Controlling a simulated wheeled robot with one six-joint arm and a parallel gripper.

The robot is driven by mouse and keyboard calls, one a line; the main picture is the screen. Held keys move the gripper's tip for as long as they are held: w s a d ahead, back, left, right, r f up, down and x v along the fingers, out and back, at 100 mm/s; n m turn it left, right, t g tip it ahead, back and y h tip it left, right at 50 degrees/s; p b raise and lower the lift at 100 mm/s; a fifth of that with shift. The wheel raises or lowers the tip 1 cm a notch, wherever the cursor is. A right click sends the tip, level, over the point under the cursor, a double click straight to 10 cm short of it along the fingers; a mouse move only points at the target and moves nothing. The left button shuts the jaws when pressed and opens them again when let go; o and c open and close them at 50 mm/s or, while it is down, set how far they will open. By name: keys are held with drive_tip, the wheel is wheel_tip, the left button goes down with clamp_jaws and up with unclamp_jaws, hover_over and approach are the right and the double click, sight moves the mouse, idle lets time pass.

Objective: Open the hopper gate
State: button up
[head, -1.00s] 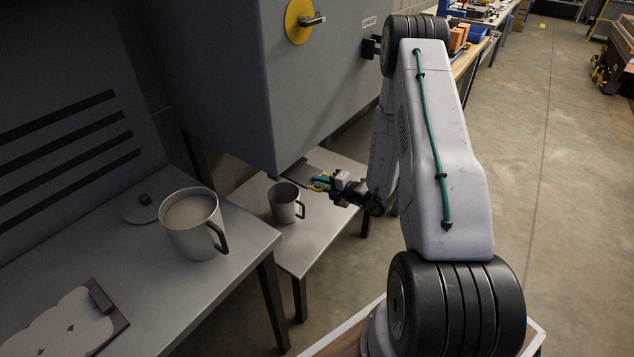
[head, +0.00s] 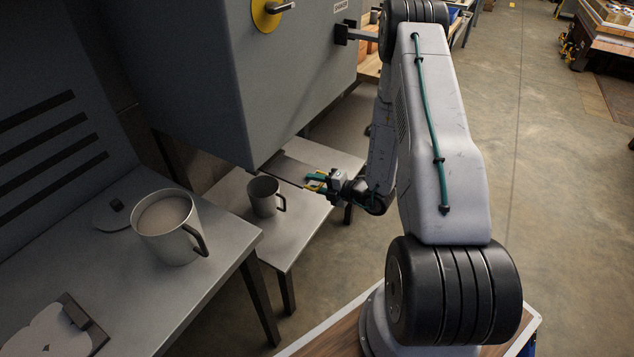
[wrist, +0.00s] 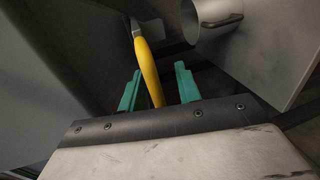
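The hopper (head: 250,85) is a grey box with a dark flat gate plate (head: 290,168) sticking out below its lower edge. A yellow handle (wrist: 148,70) runs between the teal fingers of my gripper (wrist: 158,92) in the wrist view. The fingers stand apart, with a gap on each side of the handle. In the head view my gripper (head: 318,182) is at the plate's outer end, and the handle is partly hidden by the fingers. A grey mug (head: 263,197) stands on the low table (head: 285,240) below and left of my gripper; it also shows in the wrist view (wrist: 205,22).
A yellow disc with a lever (head: 265,12) is on the hopper face.

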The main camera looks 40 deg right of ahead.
drive_tip(key=v, duration=0.8)
drive_tip(key=shift+w, duration=0.1)
idle(0.4)
